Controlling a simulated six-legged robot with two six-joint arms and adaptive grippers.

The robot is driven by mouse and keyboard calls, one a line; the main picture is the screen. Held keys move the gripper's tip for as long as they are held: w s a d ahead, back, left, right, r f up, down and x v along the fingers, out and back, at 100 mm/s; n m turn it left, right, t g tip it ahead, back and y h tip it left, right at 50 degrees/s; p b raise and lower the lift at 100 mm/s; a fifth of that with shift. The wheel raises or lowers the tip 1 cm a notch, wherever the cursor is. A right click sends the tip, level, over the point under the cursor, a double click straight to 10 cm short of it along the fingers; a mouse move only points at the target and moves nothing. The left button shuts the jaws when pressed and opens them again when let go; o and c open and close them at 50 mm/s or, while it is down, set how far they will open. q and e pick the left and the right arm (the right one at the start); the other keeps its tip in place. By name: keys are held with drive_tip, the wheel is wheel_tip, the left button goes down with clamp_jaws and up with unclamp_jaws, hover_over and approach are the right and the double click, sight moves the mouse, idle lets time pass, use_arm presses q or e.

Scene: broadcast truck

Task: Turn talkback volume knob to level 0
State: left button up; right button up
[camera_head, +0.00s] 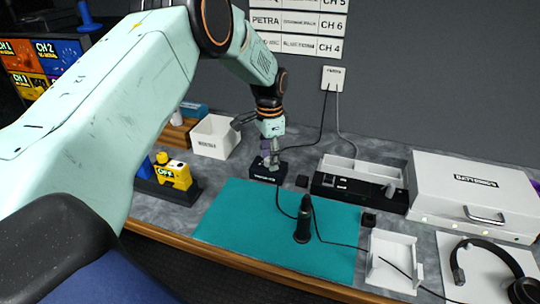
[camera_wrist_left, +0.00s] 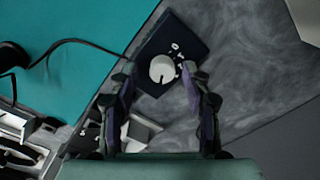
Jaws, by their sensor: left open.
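The talkback volume knob (camera_wrist_left: 162,69) is a white round knob on a small black box (camera_wrist_left: 188,40) in the left wrist view. A short dark mark on the knob points roughly toward the bottom of the picture. Small white markings sit beside it on the right, too small to read. In the head view the black box (camera_head: 259,176) stands at the back edge of the teal mat, and the gripper hides the knob. My left gripper (camera_wrist_left: 157,74) is open, pointing down, its fingertips on either side of the knob with gaps visible. It also shows above the box in the head view (camera_head: 269,160).
A teal mat (camera_head: 240,225) bears a black upright device (camera_head: 302,222) with cables. A white bin (camera_head: 214,137) and a yellow block (camera_head: 173,172) stand left of the box. A black panel (camera_head: 345,187), white case (camera_head: 470,185), small white tray (camera_head: 393,262) and headset (camera_head: 490,255) lie right.

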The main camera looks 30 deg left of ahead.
use_arm(q)
drive_tip(key=shift+a+f, duration=0.1)
drive_tip(key=shift+a, duration=0.1)
drive_tip(key=shift+c, duration=0.5)
drive_tip(key=shift+d, duration=0.15)
drive_tip(key=c, duration=0.5)
clamp_jaws()
